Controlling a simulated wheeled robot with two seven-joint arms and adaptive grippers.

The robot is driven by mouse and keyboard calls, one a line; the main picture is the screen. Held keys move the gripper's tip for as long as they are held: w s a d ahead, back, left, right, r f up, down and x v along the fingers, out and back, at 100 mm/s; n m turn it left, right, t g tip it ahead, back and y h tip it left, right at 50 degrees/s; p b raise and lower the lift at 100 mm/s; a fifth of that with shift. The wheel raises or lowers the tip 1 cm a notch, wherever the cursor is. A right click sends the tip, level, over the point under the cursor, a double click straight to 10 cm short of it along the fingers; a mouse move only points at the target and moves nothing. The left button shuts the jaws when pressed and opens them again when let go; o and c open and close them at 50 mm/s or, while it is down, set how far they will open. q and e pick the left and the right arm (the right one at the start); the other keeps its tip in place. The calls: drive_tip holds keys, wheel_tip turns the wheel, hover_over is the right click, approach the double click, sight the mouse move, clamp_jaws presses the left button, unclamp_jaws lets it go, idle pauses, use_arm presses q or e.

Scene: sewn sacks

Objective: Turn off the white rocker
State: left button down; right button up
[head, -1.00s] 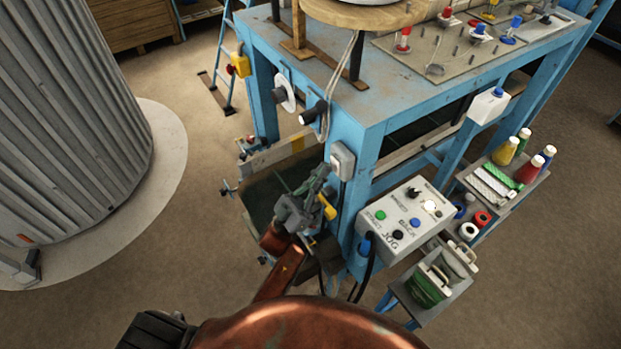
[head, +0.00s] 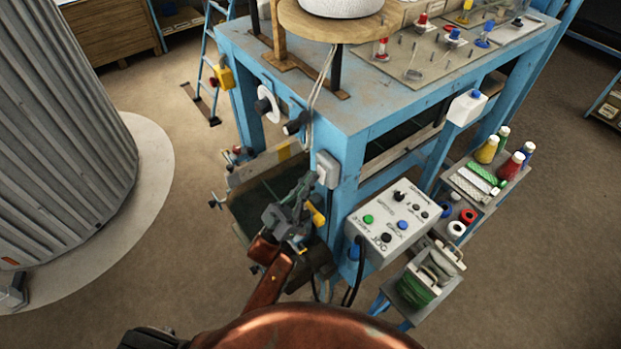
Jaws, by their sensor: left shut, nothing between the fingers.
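A pale grey-white switch box (head: 327,170) is fixed on the near blue leg of the workbench. It is likely where the white rocker is; the rocker and its position are too small to tell. My left gripper (head: 311,182) is shut and empty, with its fingertips just left of and below the box. I cannot tell whether they touch it. My right gripper is not in view.
A control box (head: 382,238) with coloured buttons and a knob sits right of the leg. The blue workbench (head: 370,108) carries a round wooden board. A small shelf (head: 468,212) with bottles stands at right. A ribbed grey drum (head: 62,140) fills the left.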

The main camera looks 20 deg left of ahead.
use_arm(q)
drive_tip(key=s+a+f+b, duration=0.2)
drive_tip(key=s+a+f, duration=0.3)
drive_tip(key=s+a, duration=0.2)
drive_tip(key=shift+s+f, duration=0.35)
drive_tip(key=shift+s, duration=0.65)
drive_tip(key=shift+w+a, duration=0.1)
